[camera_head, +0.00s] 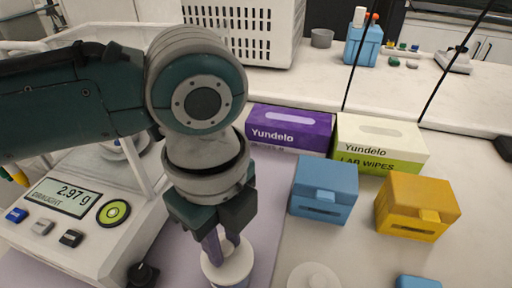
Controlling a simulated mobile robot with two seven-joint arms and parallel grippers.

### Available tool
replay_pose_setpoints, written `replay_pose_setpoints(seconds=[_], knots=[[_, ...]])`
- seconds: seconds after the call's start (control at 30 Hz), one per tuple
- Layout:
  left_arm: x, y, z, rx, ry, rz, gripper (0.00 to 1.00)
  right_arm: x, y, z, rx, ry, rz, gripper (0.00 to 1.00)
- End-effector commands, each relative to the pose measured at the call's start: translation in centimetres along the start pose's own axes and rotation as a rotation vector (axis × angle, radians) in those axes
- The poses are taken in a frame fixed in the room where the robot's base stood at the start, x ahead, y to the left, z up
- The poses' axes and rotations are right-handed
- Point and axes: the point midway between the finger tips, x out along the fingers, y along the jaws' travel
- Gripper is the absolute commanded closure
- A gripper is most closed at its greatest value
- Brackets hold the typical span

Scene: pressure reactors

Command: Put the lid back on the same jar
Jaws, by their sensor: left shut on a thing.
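My left gripper (222,243) points down at the bottom centre, its fingers closed on the top of a round white lid (232,268). The lid is at or just above a jar, of which only a little shows under it at the picture's lower edge; I cannot tell whether the lid is seated. A second round white piece with a small raised middle (314,277), like a lid, shows to the right, cut off by the lower edge. My right gripper is out of view.
A balance (88,228) reading 2.97 g stands at left. Blue (324,188) and yellow (416,205) boxes stand at right, with purple (290,128) and green-white (380,143) Yundelo boxes behind. A blue object (417,282) shows at the lower edge. Bench between is clear.

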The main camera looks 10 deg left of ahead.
Motion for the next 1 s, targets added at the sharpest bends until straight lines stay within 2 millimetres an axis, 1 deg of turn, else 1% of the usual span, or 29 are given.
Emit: replay_pose_setpoints(seconds=[0.47, 0.8, 1.0], knots=[[-0.02, 0.01, -0.01, 0.0, 0.0, 0.001, 1.0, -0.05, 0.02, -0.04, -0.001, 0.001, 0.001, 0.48], [-0.12, 0.03, 0.01, 0.0, -0.001, 0.002, 1.0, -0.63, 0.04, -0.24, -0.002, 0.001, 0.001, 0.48], [-0.01, 0.02, 0.01, 0.0, 0.0, 0.001, 1.0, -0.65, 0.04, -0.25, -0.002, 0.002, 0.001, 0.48]])
